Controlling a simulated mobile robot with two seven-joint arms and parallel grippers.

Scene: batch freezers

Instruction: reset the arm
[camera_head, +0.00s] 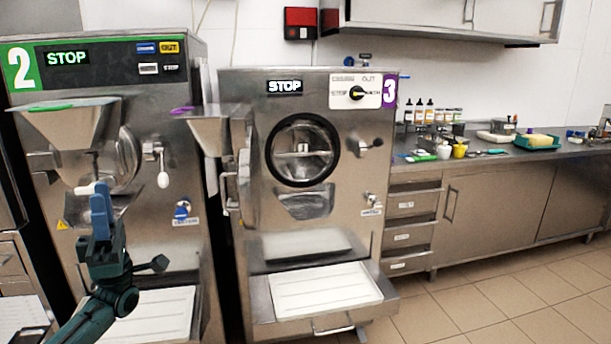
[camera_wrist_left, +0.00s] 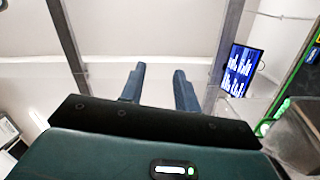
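My left gripper (camera_head: 99,200) is raised, fingers up, in front of the batch freezer marked 2 (camera_head: 185,80) in the head view. In the left wrist view my left gripper (camera_wrist_left: 159,72) shows two blue fingers standing apart with nothing between them. A small white piece (camera_head: 90,188) shows beside the fingertips in the head view; I cannot tell if it belongs to the freezer behind. My right gripper is not in view.
The batch freezer marked 3 (camera_head: 235,90) stands to the right, with a white tray (camera_head: 325,290) at its front. A counter (camera_head: 480,160) with bottles, cups and a green tray (camera_head: 538,141) runs along the wall. Tiled floor (camera_head: 490,305) is clear at lower right.

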